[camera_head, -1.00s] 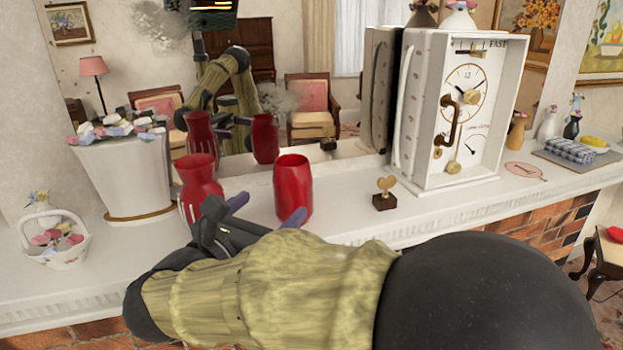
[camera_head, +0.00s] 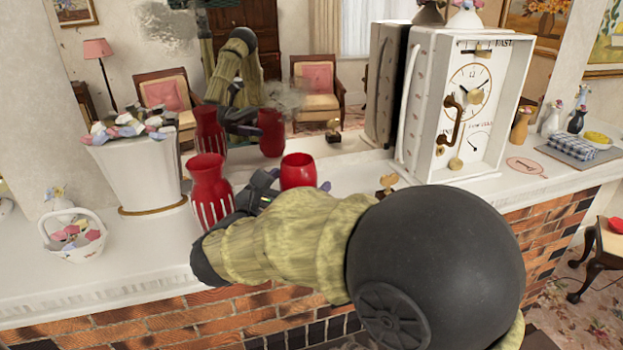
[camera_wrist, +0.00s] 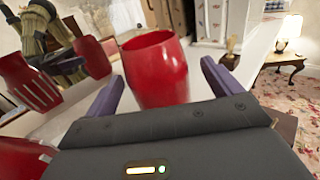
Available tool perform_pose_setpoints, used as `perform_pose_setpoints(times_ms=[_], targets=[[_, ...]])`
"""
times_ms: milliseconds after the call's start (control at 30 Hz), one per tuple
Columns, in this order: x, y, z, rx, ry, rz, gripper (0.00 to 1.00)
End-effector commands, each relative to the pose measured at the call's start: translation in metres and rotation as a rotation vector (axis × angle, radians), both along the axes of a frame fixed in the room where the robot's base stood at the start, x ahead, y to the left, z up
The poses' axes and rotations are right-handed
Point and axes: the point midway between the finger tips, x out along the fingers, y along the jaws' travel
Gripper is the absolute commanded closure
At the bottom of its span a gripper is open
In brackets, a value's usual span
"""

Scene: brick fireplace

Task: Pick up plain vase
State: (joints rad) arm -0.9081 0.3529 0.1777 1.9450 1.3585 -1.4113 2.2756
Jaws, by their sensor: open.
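The plain vase (camera_head: 298,172) is a smooth red cup-shaped vessel standing upright on the white mantel. My arm hides its lower part in the head view. In the wrist view the plain vase (camera_wrist: 157,72) stands between the two purple fingers of my gripper (camera_wrist: 160,88), which is open, with a gap visible on each side. In the head view my gripper (camera_head: 292,187) is at the vase, one fingertip showing past its right side. A second red vase (camera_head: 211,190), with pale vertical stripes, stands close to the left of my gripper.
A mirror (camera_head: 335,165) behind reflects both vases and my arm. A white planter (camera_head: 135,180) and a small basket (camera_head: 75,240) stand left. The mantel's front edge (camera_head: 100,280) drops to brick.

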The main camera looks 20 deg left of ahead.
Motion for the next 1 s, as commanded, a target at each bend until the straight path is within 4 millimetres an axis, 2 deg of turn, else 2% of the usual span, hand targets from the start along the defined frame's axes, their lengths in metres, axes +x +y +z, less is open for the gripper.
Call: perform_pose_setpoints(times_ms=[100, 200, 700, 1000], targets=[[0.015, -0.004, 0.003, -0.001, 0.0, -0.002, 0.1], [0.019, -0.004, 0.001, 0.0, 0.001, 0.001, 0.1], [0.019, -0.004, 0.0, 0.001, 0.0, 0.001, 0.1], [0.019, -0.004, 0.0, 0.001, 0.0, 0.0, 0.69]])
